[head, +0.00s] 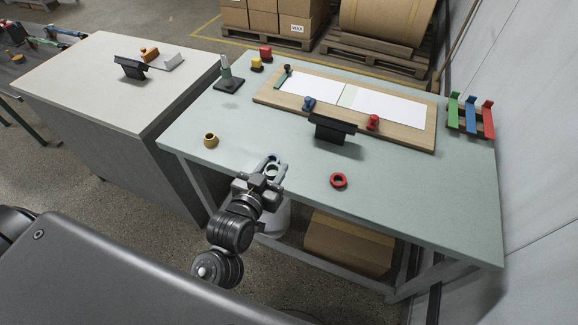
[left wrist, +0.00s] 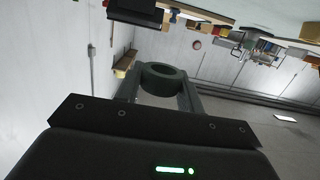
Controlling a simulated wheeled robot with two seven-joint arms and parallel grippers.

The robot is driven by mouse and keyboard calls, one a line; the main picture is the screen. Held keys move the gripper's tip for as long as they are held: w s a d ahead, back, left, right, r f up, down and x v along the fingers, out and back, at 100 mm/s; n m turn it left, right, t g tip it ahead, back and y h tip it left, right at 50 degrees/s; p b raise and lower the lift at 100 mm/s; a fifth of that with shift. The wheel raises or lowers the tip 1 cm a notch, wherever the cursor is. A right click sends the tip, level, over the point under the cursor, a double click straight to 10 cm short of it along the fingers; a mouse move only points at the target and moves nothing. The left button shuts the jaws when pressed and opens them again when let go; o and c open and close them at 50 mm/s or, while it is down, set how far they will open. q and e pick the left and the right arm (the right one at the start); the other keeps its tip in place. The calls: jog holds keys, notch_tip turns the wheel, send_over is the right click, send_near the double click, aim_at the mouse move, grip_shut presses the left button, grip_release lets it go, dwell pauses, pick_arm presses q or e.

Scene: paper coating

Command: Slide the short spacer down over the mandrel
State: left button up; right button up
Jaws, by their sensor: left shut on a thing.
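My left gripper (head: 272,167) is shut on a grey ring-shaped spacer, and holds it above the near edge of the table. The spacer (left wrist: 162,77) shows between the two fingers in the left wrist view, with its hole visible. The mandrel (head: 226,70) stands upright on a dark square base at the table's back left corner, well apart from the gripper. A yellow-brown collar (head: 210,140) stands on the table left of the gripper. A red ring (head: 338,181) lies flat to its right. My right gripper is not in view.
A wooden board (head: 420,135) with white sheets lies at the back, with a black stand (head: 332,128) at its front edge. Coloured holders (head: 470,118) are at the right. The table's front middle is mostly clear.

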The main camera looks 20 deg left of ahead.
pick_arm(q)
jog(key=w+a+r+y, duration=0.1)
jog(key=w+a+r, duration=0.1)
jog(key=r, duration=0.7)
jog(key=shift+w+a+n, duration=0.2)
jog(key=shift+a+n, duration=0.2)
jog(key=shift+a, duration=0.3)
